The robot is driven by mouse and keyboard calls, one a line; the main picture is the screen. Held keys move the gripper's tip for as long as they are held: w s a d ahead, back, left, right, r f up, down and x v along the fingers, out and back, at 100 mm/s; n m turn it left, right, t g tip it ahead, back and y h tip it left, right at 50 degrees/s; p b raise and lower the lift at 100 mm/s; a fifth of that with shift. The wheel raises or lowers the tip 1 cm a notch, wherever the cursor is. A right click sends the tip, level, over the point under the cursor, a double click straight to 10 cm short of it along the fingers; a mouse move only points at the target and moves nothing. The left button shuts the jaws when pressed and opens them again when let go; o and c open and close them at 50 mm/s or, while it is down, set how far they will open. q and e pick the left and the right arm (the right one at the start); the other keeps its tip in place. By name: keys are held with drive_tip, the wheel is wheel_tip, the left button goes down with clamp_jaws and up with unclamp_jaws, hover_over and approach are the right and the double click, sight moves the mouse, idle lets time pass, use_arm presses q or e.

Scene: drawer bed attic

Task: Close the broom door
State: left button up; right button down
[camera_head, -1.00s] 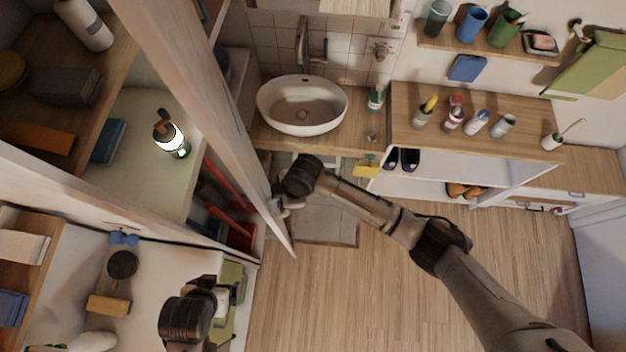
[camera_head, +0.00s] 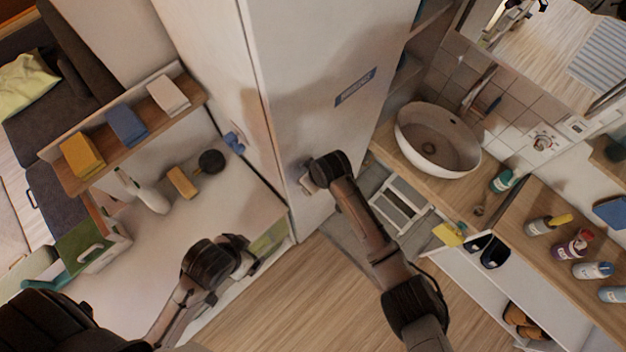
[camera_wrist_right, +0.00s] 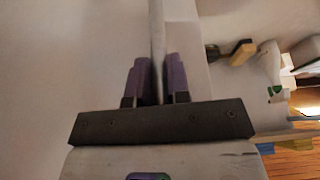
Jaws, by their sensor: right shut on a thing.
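The broom door (camera_head: 315,75) is a tall white panel with a small dark label (camera_head: 356,87) on its front. It stands over the tall cabinet, and the red items inside are hidden. Any small gap at its edge is too fine to tell. My right gripper (camera_head: 308,180) is at the door's lower left side. In the right wrist view its purple fingers (camera_wrist_right: 157,80) are shut on a thin pale strip (camera_wrist_right: 157,35), the door's edge or handle. My left gripper (camera_head: 248,262) is over the front of the white counter, apart from the door; its jaw opening is unclear.
The white counter (camera_head: 135,280) at the left holds brushes and a white bottle (camera_head: 142,192). A round sink (camera_head: 437,139) and a wooden shelf with bottles (camera_head: 575,245) stand to the right. The wooden floor (camera_head: 310,295) between is clear.

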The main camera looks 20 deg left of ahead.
use_arm(q)
drive_tip(key=shift+a, duration=0.15)
use_arm(e)
drive_tip(key=shift+s+a, duration=0.1)
drive_tip(key=shift+a, duration=0.25)
drive_tip(key=c, duration=1.5)
unclamp_jaws()
drive_tip(key=shift+a, duration=0.1)
drive_tip(key=shift+o, duration=1)
drive_tip(key=shift+a, duration=0.2)
drive_tip(key=shift+o, duration=1)
drive_tip(key=shift+d, duration=0.2)
use_arm(q)
drive_tip(key=shift+a, duration=0.15)
use_arm(e)
drive_tip(key=shift+r, duration=0.1)
drive_tip(key=shift+d+r, duration=0.15)
drive_tip(key=shift+r, duration=0.1)
use_arm(q)
drive_tip(key=shift+f+b, duration=0.5)
drive_tip(key=shift+b, duration=0.05)
use_arm(e)
drive_tip(key=v, duration=1.3)
